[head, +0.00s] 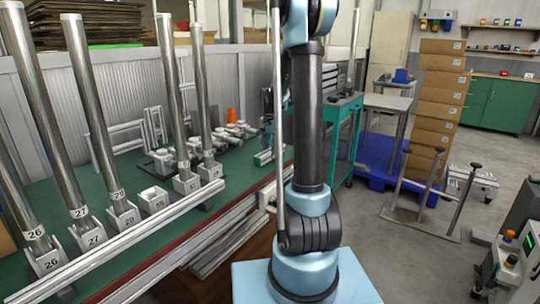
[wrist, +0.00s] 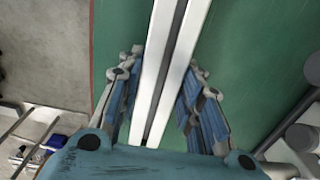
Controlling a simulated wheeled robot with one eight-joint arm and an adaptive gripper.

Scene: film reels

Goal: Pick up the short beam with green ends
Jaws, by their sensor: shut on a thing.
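In the wrist view, the two blue-padded fingers of my gripper (wrist: 166,64) are closed in on either side of a long pale beam (wrist: 154,62) with a dark groove along its middle.
Tall numbered metal posts (head: 91,100) stand in holders at the left of the green bench (head: 228,170). A long pale rail (head: 150,238) runs along its front edge. Stacked boxes (head: 436,110) stand on the right. Open floor (head: 395,255) lies right of my arm.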

